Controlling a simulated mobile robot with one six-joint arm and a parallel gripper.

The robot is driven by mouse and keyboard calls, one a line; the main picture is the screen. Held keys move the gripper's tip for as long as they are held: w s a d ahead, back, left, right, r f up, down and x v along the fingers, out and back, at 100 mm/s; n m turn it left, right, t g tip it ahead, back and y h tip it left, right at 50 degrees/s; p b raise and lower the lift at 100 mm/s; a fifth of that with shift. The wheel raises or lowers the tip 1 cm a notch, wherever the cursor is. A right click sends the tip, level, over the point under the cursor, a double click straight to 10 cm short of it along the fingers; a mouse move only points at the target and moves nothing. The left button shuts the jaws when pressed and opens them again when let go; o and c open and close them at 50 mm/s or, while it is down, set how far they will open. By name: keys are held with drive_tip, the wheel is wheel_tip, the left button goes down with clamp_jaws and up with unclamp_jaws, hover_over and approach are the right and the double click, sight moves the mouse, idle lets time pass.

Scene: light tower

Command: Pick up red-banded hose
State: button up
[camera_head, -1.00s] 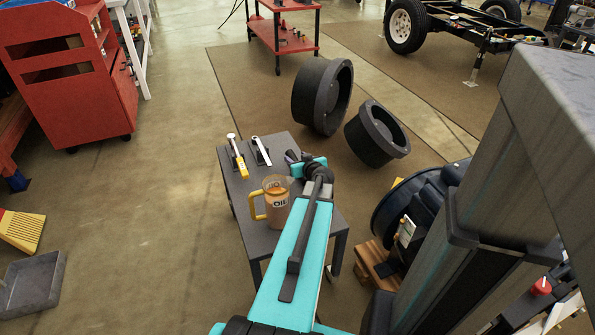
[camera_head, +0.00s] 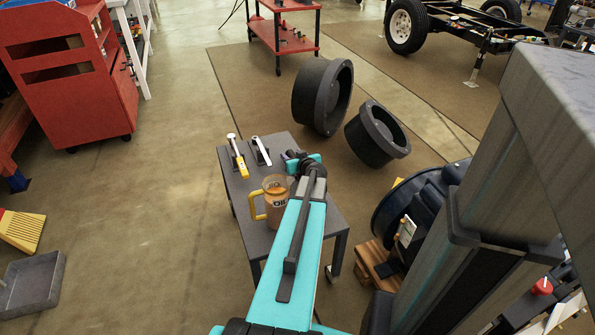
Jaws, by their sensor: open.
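I cannot make out a red-banded hose in the head view. My gripper (camera_head: 290,154) is at the end of my teal arm, over the far right part of the small grey table (camera_head: 236,187). The wrist and arm hide most of the gripper and the tabletop beneath it. The jaws are open. I see nothing clearly held in them, and the small dark and purple shapes there are too small to tell apart.
An amber jug with a yellow handle (camera_head: 273,203) stands just left of my arm. A yellow-handled tool (camera_head: 239,160) and a silver tool (camera_head: 261,151) rest at the table's back left. Two large black rings (camera_head: 322,95) lie behind. Open floor lies left.

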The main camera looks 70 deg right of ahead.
drive_tip(key=c, duration=1.1)
drive_tip(key=shift+c, duration=0.2)
drive_tip(key=shift+r, duration=0.1)
drive_tip(key=shift+r+p, duration=0.3)
drive_tip(key=shift+r, duration=0.55)
wheel_tip(320, 180, up, 2)
drive_tip(key=shift+r+p, duration=0.15)
drive_tip(key=shift+p, duration=0.2)
drive_tip(key=s+d, duration=0.2)
drive_tip(key=s, duration=1.4)
drive_tip(key=shift+r, duration=0.45)
